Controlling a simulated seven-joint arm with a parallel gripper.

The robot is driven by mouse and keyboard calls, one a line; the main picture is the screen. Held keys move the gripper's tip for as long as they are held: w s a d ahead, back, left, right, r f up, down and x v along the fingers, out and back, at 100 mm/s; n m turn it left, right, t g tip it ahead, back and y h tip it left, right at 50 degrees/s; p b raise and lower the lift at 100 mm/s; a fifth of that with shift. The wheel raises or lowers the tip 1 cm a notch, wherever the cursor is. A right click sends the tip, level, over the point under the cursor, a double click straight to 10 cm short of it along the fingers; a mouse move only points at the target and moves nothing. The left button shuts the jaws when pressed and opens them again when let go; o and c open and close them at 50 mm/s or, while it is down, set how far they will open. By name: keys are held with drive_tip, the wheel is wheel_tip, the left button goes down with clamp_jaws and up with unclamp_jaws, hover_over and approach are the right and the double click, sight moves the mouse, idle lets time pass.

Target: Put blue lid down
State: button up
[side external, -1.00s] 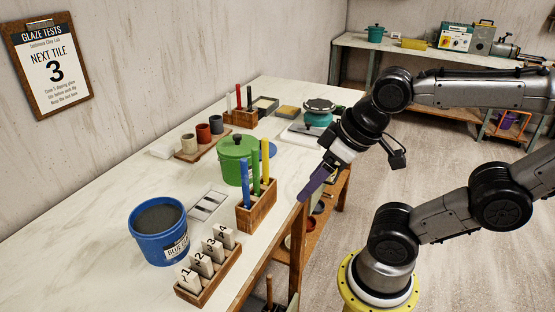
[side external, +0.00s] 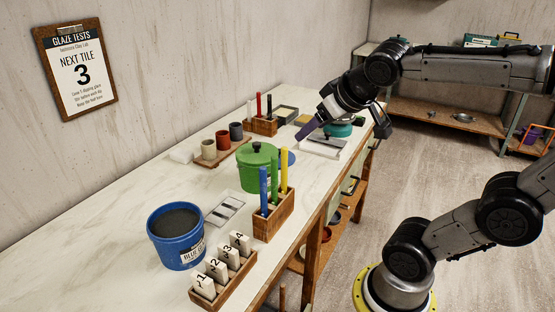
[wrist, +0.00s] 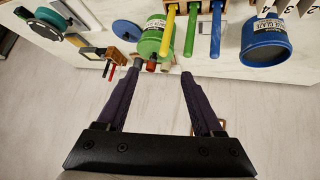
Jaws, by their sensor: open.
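The blue lid (side external: 289,158) lies flat on the table behind the green lidded bucket (side external: 257,166), which partly hides it in the side view. In the wrist view the blue lid (wrist: 127,29) lies left of the green bucket (wrist: 153,38), with nothing on it. The blue glaze bucket (side external: 177,237) stands uncovered at the near end, showing dark grey contents; the wrist view shows it too (wrist: 266,42). My gripper (side external: 301,134) is above the table beyond the blue lid. In the wrist view its jaws (wrist: 160,71) are apart with nothing held.
A wooden holder (side external: 273,217) with blue, green and yellow handled tools stands beside the green bucket. A rack of numbered tiles (side external: 222,272) sits at the front edge. Small cups (side external: 222,140), a teal pot (side external: 338,129) and a flat scale (side external: 322,145) stand farther back.

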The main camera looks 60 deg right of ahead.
drive_tip(key=w+d+m+t+h, duration=0.15)
drive_tip(key=w+d, duration=0.35)
drive_tip(key=d, duration=0.5)
drive_tip(key=w+d+t+h, duration=0.1)
drive_tip(key=w+d+t, duration=0.2)
drive_tip(key=w+d, duration=0.5)
drive_tip(key=shift+y, duration=0.75)
drive_tip(key=d+f, duration=0.1)
drive_tip(key=f, duration=0.6)
drive_tip(key=s+d+f, duration=0.1)
drive_tip(key=f, duration=0.5)
drive_tip(key=s+d+f, duration=0.1)
drive_tip(key=f, duration=0.6)
drive_tip(key=shift+s+d+f, duration=0.1)
drive_tip(key=shift+d+f, duration=0.1)
drive_tip(key=shift+f, duration=0.15)
drive_tip(key=shift+t, duration=0.25)
drive_tip(key=x, duration=1.3)
drive_tip(key=shift+w+d+f, duration=0.15)
drive_tip(key=shift+w, duration=0.15)
clamp_jaws()
